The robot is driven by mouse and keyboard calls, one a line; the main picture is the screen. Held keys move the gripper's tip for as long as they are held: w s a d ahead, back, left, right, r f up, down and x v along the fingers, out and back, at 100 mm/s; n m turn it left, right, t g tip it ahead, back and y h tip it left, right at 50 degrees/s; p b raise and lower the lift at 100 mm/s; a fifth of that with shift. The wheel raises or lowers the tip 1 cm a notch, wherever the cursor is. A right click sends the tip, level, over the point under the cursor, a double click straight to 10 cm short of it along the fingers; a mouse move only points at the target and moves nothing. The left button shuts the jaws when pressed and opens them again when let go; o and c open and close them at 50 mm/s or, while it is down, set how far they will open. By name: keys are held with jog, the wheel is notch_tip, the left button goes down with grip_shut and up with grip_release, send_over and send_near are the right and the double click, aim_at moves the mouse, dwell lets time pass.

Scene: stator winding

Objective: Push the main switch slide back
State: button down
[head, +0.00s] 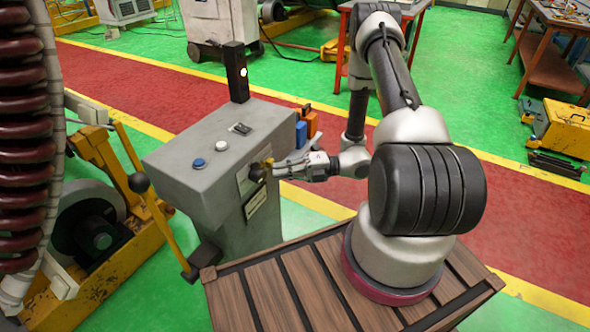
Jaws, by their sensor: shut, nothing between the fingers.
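A grey control cabinet (204,150) stands left of my arm's base. On its right-hand face is a light plate with a dark knob (257,172) and a small yellow part (267,162), which look like the main switch slide. My gripper (277,170) is shut and empty, pointing left at this plate. Its fingertips are at or very close to the knob and yellow part; I cannot tell whether they touch. The fingertips partly cover the switch, so its slide position is unclear.
The cabinet top has a blue button (199,163), a white button (221,145) and a dark post with a lit lamp (237,72). Blue and orange boxes (311,122) sit behind the gripper.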

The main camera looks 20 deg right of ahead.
jog(key=shift+w+a, duration=0.15)
jog(key=shift+a, duration=0.55)
jog(key=shift+w+d, duration=0.7)
jog(key=shift+d, duration=0.2)
